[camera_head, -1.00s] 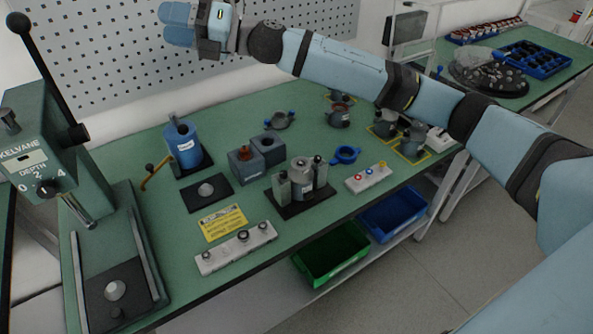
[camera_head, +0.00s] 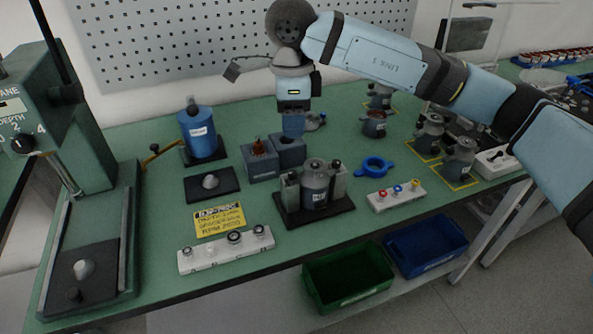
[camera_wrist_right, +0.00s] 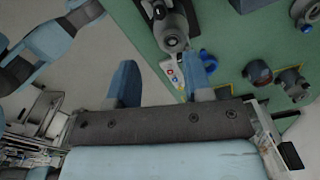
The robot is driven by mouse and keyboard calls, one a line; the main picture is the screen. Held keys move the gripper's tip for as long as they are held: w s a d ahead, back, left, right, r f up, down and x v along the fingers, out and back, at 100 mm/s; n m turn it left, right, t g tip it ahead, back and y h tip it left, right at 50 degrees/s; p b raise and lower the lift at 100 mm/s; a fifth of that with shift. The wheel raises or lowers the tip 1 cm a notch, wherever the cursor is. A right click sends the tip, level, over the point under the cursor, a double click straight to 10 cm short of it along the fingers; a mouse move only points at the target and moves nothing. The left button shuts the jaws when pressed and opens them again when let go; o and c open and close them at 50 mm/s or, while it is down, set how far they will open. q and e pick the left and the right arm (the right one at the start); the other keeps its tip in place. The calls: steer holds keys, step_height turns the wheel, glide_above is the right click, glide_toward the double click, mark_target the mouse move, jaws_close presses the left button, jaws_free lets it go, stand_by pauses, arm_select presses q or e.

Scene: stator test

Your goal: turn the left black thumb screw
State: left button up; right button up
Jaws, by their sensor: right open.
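The left black thumb screw (camera_head: 293,178) sits on top of the left grey clamp post (camera_head: 290,196) of a fixture with a black base (camera_head: 318,218). A grey stator (camera_head: 316,186) stands between the posts, and a second black thumb screw (camera_head: 337,164) tops the right post. My right gripper (camera_head: 292,130) points down behind the fixture, above and apart from it. Its lower end shows near the grey blocks. In the right wrist view my right gripper (camera_wrist_right: 162,75) has its blue fingers spread and empty, with the stator (camera_wrist_right: 173,42) beyond them. My left gripper is not in view.
Grey blocks (camera_head: 263,165) stand behind the fixture. A white strip with coloured buttons (camera_head: 397,195) and a blue ring (camera_head: 375,166) are to its right. A white strip with knobs (camera_head: 226,250) and a yellow sign (camera_head: 219,219) are left. A green press (camera_head: 85,180) stands far left.

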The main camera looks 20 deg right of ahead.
mark_target(293, 172)
step_height(293, 172, down, 12)
steer(key=shift+f+b, duration=0.25)
steer(key=shift+b, duration=0.3)
jaws_close()
